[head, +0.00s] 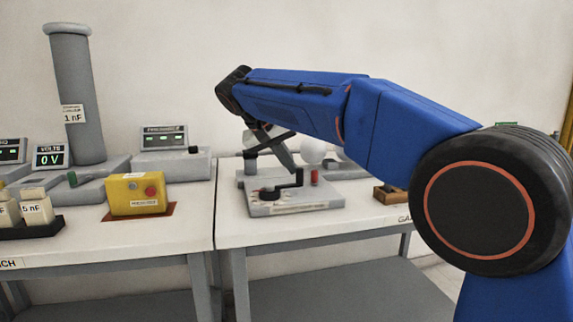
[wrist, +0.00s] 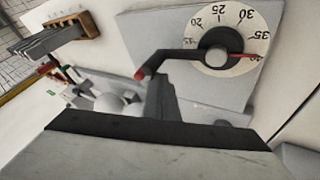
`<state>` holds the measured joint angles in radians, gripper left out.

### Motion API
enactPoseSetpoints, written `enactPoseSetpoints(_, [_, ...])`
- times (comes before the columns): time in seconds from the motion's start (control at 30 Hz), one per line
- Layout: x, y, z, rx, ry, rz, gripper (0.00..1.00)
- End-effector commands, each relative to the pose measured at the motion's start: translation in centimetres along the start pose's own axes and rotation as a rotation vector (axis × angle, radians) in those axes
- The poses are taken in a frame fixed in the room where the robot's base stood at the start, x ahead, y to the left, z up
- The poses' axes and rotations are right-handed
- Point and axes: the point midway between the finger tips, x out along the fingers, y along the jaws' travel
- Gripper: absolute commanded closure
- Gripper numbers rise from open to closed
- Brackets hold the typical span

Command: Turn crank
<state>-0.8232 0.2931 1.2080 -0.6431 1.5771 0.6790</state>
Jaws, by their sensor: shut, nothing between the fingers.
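The crank (wrist: 172,57) is a black arm running left from a round hub on a white numbered dial (wrist: 235,22) in the wrist view. Its outer end shows a reddish tip, and a red pointer lies across the dial. In the head view, the grey crank device (head: 300,205) stands on the right table, with a black upright part (head: 299,177) on top. My gripper (wrist: 162,88) is shut and empty, close to the crank arm in the wrist view. I cannot tell whether it touches the crank. In the head view, my gripper (head: 281,155) hangs above and behind the device.
A wooden block with slots (wrist: 88,25) lies beside the device; it also shows in the head view (head: 388,194). White round parts (wrist: 108,103) stand nearby.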

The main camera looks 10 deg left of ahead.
Motion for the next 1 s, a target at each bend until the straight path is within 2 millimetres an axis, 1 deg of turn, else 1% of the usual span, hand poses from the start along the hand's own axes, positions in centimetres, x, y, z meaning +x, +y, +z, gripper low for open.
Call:
enactPoseSetpoints(0.3, [-0.08,0.38,0.59,0.0,0.0,0.0,1.0])
enactPoseSetpoints(1.0, [-0.11,0.49,0.76,0.0,0.0,0.0,1.0])
